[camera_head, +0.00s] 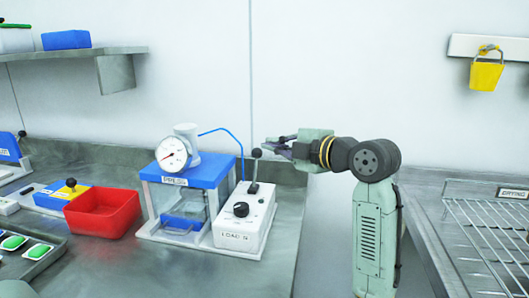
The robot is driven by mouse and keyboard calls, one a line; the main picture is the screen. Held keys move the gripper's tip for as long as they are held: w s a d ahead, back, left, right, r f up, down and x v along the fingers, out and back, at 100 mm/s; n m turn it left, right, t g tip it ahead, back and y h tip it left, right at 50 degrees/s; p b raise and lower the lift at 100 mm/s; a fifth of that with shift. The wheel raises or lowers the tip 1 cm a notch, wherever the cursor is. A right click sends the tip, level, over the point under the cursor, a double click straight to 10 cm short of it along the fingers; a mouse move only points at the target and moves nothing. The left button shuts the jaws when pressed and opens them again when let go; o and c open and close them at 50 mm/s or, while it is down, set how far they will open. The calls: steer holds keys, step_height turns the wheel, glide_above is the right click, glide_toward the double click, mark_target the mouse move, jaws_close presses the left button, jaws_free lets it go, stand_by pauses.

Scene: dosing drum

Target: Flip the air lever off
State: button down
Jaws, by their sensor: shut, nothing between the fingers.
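The air lever (255,168) is a thin stalk with a black ball on top. It stands nearly upright on the back of the white control box (243,222). A black knob sits on the front of this box, above the lettering "LOAD N". My gripper (268,146) is shut and empty, pointing left. In the picture its fingertips are just right of and slightly above the lever's ball. I cannot tell whether they touch it.
Left of the box stands the blue-topped press (190,171) with a round gauge (173,154) and a blue air hose (229,136). A red bin (102,211) is farther left. A drying rack (490,235) is at right. The front counter is clear.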

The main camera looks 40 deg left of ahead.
steer(key=d, duration=0.1)
steer(key=d+r, duration=0.1)
steer(key=d, duration=0.2)
steer(key=shift+s+d+r+b, duration=0.1)
steer(key=shift+d+r+b, duration=0.15)
steer(key=shift+r+b, duration=0.15)
steer(key=shift+f, duration=0.1)
